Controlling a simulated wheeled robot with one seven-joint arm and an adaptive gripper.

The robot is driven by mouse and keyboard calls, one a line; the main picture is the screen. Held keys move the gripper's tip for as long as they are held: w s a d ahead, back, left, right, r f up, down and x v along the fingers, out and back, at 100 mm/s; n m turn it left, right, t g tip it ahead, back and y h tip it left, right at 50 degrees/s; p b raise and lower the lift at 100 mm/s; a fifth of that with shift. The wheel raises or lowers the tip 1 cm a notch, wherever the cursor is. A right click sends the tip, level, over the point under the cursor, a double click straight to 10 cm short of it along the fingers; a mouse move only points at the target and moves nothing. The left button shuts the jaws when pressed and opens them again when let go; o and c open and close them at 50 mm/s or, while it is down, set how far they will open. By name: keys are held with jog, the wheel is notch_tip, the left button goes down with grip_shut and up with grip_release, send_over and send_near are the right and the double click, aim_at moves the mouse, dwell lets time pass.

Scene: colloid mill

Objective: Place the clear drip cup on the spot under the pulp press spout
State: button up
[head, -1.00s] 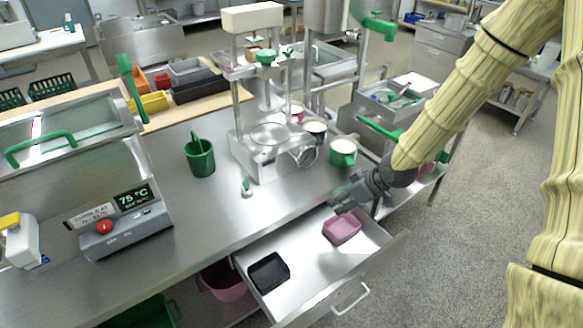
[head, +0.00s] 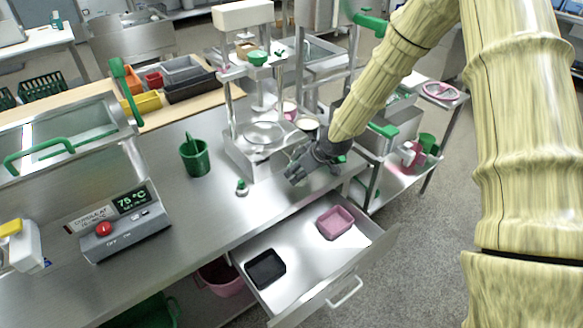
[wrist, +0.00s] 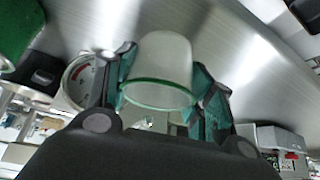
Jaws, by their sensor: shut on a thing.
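My gripper (head: 292,175) is above the steel counter, just right of the press and behind the open drawer. In the wrist view my gripper (wrist: 160,88) is shut on the clear drip cup (wrist: 158,62), a frosted, see-through cup with a greenish rim, one finger on each side. The cup cannot be made out in the head view. The pulp press (head: 252,158) has a white top, steel posts and a steel base. Its round dial (wrist: 78,80) shows left of the cup in the wrist view. I cannot make out the spout or the spot under it.
An open drawer (head: 312,262) holds a pink tray (head: 336,222) and a black tray (head: 265,268). Bare counter (head: 205,215) lies in front.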

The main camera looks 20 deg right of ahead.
jog(key=shift+w+a+r, duration=0.1)
jog(key=shift+w+a, duration=0.1)
jog(key=shift+w, duration=0.05)
jog(key=shift+w+a+f+p, duration=0.2)
jog(key=shift+w+a+p, duration=0.2)
jog(key=shift+w, duration=0.2)
jog(key=shift+w+a+f+p, duration=0.15)
jog(key=shift+w+a+p, duration=0.1)
jog(key=shift+w+a, duration=0.25)
jog(key=shift+d+f, duration=0.2)
jog(key=shift+f, duration=0.25)
jog(key=shift+f, duration=0.15)
jog(key=o, duration=0.9)
jog(key=shift+w, duration=0.1)
jog(key=shift+d+r, duration=0.1)
jog(key=shift+r, duration=0.35)
jog(key=b+v, duration=0.1)
jog(key=v, duration=1)
jog(key=shift+s+r+b, duration=0.1)
jog(key=shift+s+b, duration=0.15)
jog(key=shift+b, duration=0.05)
